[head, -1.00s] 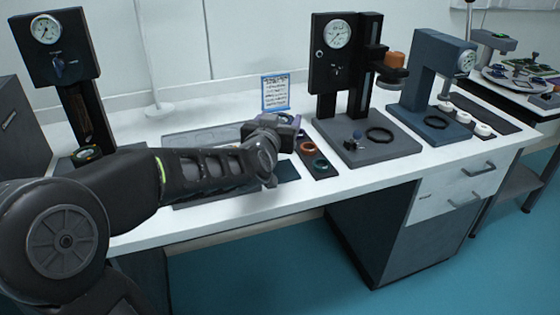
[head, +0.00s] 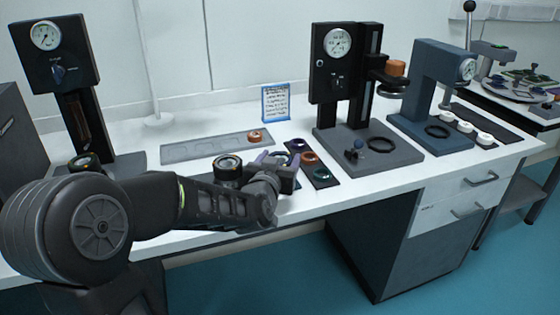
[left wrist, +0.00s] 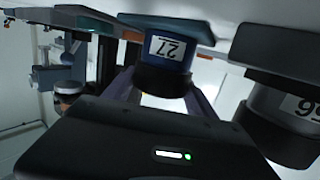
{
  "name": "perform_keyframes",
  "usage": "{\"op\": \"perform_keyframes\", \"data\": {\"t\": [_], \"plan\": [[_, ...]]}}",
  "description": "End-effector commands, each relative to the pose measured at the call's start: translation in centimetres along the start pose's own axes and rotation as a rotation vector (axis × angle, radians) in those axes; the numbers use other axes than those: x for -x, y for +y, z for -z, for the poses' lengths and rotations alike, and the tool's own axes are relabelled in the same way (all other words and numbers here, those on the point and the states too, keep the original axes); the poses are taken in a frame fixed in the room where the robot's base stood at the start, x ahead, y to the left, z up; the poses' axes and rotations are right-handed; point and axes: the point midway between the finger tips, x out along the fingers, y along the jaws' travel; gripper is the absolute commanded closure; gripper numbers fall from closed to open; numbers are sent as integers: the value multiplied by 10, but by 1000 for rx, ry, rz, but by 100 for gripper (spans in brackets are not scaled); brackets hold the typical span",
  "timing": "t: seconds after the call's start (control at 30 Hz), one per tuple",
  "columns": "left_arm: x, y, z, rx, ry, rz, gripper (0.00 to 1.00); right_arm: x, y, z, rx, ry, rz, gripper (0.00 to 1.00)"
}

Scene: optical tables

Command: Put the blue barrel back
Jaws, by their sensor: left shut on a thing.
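My left gripper (head: 284,166) is shut on the blue barrel (left wrist: 168,58), which has a white label reading 27. The left wrist view shows the barrel between the two purple-grey fingers (left wrist: 160,98), with a dark blue flat surface against its end; I cannot tell whether they touch. In the head view the barrel is mostly hidden by the gripper. A flat grey tray (head: 190,152) with shallow recesses lies behind the arm, with an orange-banded barrel (head: 255,136) at its right end. My right gripper is not in view.
Another dark barrel (head: 228,167) stands close to the left of the gripper. A small sign (head: 276,103) stands behind.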

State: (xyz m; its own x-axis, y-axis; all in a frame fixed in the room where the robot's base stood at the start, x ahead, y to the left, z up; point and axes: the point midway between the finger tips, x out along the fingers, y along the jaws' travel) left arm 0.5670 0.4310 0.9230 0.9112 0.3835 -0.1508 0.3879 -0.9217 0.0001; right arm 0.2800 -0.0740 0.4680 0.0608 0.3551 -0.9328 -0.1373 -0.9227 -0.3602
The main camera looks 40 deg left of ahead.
Motion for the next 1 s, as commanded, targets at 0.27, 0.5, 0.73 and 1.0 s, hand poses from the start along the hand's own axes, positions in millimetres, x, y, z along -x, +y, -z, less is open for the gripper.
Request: {"op": "perform_keyframes", "data": {"t": [0.27, 0.5, 0.73, 1.0], "plan": [[0, 0, 0, 0, 4, 0, 89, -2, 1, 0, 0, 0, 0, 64], [0, 0, -1, 0, 1, 0, 19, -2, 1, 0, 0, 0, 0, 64], [0, 0, -1, 0, 1, 0, 13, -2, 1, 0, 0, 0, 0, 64], [4, 0, 2, 0, 1, 0, 13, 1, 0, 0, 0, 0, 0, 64]]}}
